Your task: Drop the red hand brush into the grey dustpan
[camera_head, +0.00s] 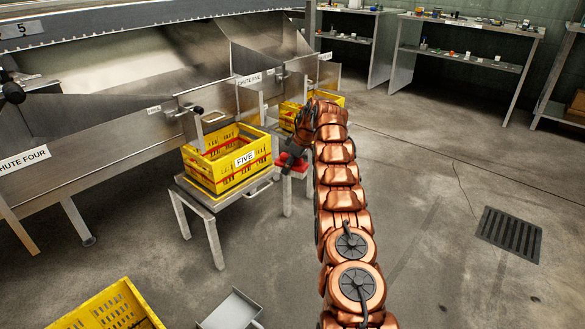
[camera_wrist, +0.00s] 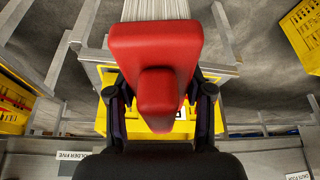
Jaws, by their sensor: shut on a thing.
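The red hand brush (camera_wrist: 155,48) fills the middle of the wrist view, its pale bristles (camera_wrist: 155,9) at the top edge. My gripper (camera_wrist: 160,100) is shut on it, with one dark finger on each side of the red handle. In the head view my gripper is small and dark beyond the copper arm, and the red of the brush (camera_head: 292,162) shows beside it, to the right of the crate marked FIVE. The grey dustpan (camera_head: 230,311) is at the bottom of the head view, cut off by the frame edge, well apart from the brush.
The yellow crate marked FIVE (camera_head: 226,181) stands on a metal stand (camera_head: 196,201) under a chute. Another yellow crate (camera_head: 107,310) is at the bottom left, near the dustpan. Steel chutes line the left. Open floor (camera_head: 430,190) with a drain grate (camera_head: 510,234) lies right.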

